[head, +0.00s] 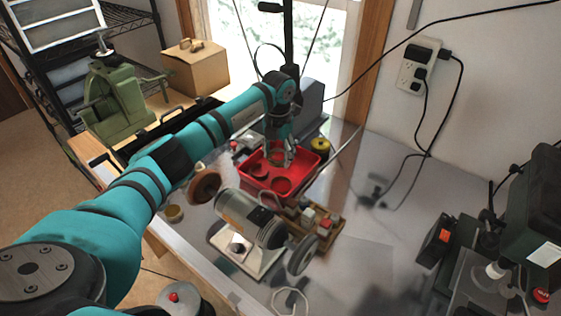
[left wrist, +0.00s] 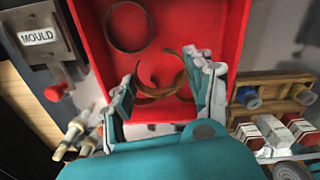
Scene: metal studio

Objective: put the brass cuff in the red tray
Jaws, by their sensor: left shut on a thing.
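My left gripper (head: 283,158) is over the red tray (head: 316,172) in the head view. In the left wrist view, its two fingers (left wrist: 168,92) are closed about a brass cuff (left wrist: 181,70), an open C-shaped band. The cuff is held above or within the red tray (left wrist: 218,25); its exact height over the floor is hard to tell. A dark round ring (left wrist: 128,27) lies in the tray ahead of the fingers. In the head view the fingers partly hide the cuff. My right gripper is not in view.
A grey motor-like machine (head: 245,215) stands in front of the tray. A wooden block with colored knobs (head: 318,222) is beside it. A box marked MOULD (left wrist: 38,38) is left of the tray in the wrist view. The table's right middle (head: 375,240) is fairly clear.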

